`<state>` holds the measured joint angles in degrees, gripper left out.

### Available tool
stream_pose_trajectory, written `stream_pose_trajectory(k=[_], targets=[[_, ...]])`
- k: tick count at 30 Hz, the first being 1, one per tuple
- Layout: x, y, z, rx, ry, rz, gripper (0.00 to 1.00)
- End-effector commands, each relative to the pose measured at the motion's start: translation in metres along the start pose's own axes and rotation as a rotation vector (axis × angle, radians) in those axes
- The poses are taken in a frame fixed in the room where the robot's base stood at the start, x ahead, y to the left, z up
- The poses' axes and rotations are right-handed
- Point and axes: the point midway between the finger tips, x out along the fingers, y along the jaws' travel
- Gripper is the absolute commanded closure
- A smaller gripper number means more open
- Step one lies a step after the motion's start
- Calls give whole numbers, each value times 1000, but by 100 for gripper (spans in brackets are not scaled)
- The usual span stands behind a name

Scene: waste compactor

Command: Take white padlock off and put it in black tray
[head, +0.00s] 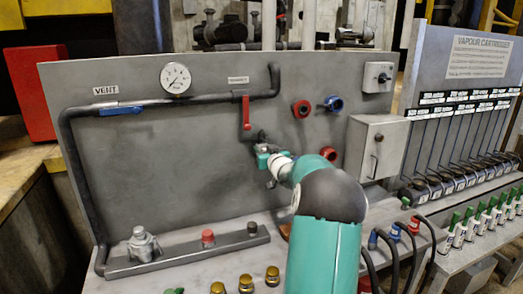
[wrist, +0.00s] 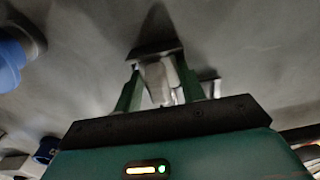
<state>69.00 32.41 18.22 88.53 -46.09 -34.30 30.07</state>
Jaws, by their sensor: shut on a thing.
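My gripper (wrist: 161,80) is shut on a whitish object, which looks like the white padlock (wrist: 157,84), between its two green fingers. In the wrist view a dark bracket-like part sits right at the fingertips, touching or very close to the padlock. In the head view my gripper (head: 265,158) is at the grey panel, below the red-handled valve (head: 246,113). The padlock is mostly hidden there by my gripper and arm. I cannot tell whether it is still attached. I cannot make out a black tray for certain.
The upright grey panel (head: 150,165) carries a pipe, a gauge (head: 175,78), a blue vent lever (head: 122,110), red and blue knobs and a grey box (head: 375,147). Below, a dark rail (head: 190,252) holds several fittings. Brass-topped items stand on the bench front.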

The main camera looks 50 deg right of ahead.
Motion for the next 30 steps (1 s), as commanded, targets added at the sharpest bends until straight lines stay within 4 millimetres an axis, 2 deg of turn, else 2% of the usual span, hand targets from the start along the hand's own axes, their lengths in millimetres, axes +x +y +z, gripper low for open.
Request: stream_pose_trajectory(k=[30], targets=[[-8,0,-4,0,1,0,78]])
